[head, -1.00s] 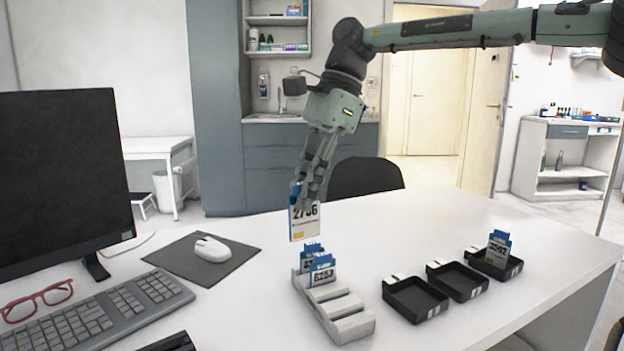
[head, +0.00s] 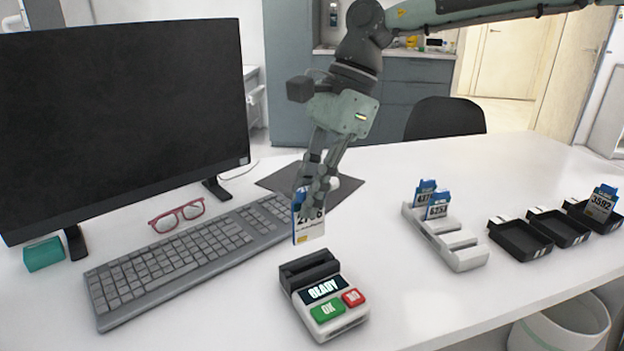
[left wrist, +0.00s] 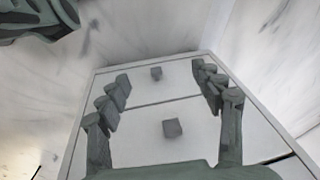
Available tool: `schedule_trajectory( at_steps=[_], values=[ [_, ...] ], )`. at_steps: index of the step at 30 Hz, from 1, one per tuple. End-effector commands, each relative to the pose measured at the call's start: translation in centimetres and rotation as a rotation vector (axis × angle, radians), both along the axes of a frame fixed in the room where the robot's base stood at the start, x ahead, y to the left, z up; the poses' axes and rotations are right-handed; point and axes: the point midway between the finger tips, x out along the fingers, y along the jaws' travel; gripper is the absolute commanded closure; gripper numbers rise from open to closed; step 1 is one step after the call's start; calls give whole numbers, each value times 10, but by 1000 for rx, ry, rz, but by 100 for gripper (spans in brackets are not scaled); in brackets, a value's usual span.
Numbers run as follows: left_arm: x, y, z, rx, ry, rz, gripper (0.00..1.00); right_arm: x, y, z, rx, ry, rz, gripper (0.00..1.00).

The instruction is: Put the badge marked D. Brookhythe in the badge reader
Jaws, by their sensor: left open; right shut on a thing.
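My right gripper (head: 318,192) is shut on a blue and white badge (head: 309,228) and holds it upright, just above and behind the badge reader (head: 330,333). The number on the badge is partly covered by the fingers; its name is too small to read. The reader has a dark slot block on top, a screen reading READY, a green OK button and a red button. The badge is apart from the slot. My left gripper (left wrist: 165,105) is open and empty in the left wrist view, facing a pale cabinet front with two square knobs.
A light rack (head: 462,262) holds two other badges (head: 437,205) in its rear slots. Several black trays (head: 522,240) stand to its right, the far one with a badge marked 3592 (head: 601,203). A keyboard (head: 205,254), red glasses (head: 177,215) and monitor (head: 125,120) are at left.

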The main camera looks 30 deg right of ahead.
Motion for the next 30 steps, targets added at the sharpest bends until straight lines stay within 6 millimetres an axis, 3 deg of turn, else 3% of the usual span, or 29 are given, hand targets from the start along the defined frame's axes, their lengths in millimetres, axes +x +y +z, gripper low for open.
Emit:
schedule_trajectory(
  at_steps=[18,30],
  values=[
    [17,-3,41,-2,-31,14,34,-1,0,-35,0,2,0,100],
    [17,-3,49,2,-34,13,34,-1,0,-40,0,1,0,100]
  ],
)
